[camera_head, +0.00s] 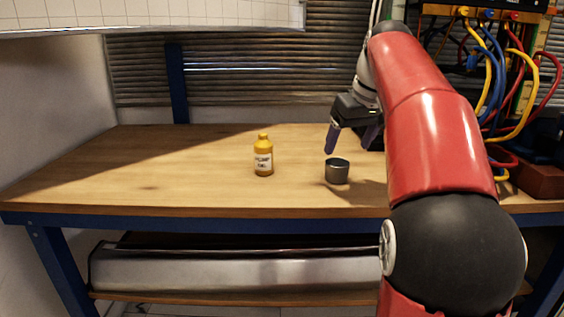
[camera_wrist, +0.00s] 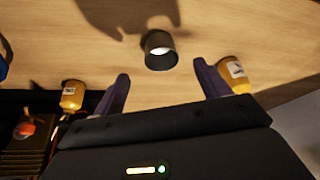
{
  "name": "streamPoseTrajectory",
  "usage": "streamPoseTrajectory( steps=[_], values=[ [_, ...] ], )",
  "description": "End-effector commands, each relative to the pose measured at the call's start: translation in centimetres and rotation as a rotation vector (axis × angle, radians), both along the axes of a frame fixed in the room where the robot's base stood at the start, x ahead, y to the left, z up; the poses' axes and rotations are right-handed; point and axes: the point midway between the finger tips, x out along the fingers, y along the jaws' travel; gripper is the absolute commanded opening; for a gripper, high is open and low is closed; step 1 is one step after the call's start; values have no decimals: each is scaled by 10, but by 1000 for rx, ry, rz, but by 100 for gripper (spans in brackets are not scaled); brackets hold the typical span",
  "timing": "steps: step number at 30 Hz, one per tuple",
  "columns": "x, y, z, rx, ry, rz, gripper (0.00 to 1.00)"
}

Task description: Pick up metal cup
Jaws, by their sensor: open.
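The metal cup (camera_head: 337,172) is small, dark grey and round, and stands upright on the wooden workbench (camera_head: 200,165) right of the middle. In the wrist view the cup (camera_wrist: 160,50) sits ahead of the fingertips, roughly centred between them, with a bright spot inside its mouth. My gripper (camera_head: 350,147) hangs above and a little behind the cup, with its purple fingers pointing down. In the wrist view my gripper (camera_wrist: 160,72) has its fingers spread wide with nothing between them. The cup is apart from both fingers.
A yellow labelled bottle (camera_head: 264,157) stands left of the cup. A second yellow labelled object (camera_wrist: 72,95) shows at the left in the wrist view. A rack with coloured cables (camera_head: 495,70) is at the back right. The bench's left part is clear.

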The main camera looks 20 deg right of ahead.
Motion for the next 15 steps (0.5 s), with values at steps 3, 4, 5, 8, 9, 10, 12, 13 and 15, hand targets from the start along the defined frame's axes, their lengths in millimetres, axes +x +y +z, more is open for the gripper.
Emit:
streamPoseTrajectory(
  steps=[3,4,5,8,9,10,12,13,15],
  values=[
    [6,-8,1,-3,1,7,75],
    [7,-9,-1,-4,2,8,75],
    [8,-9,-3,-3,3,10,75],
    [12,-8,-15,-2,3,10,75],
    [13,-7,-19,-3,3,11,75],
    [14,-7,-22,-3,3,11,75],
    [16,-6,-30,-2,2,10,75],
    [17,-6,-34,-2,2,10,75],
    [19,-5,-45,-2,2,10,75]
  ],
)
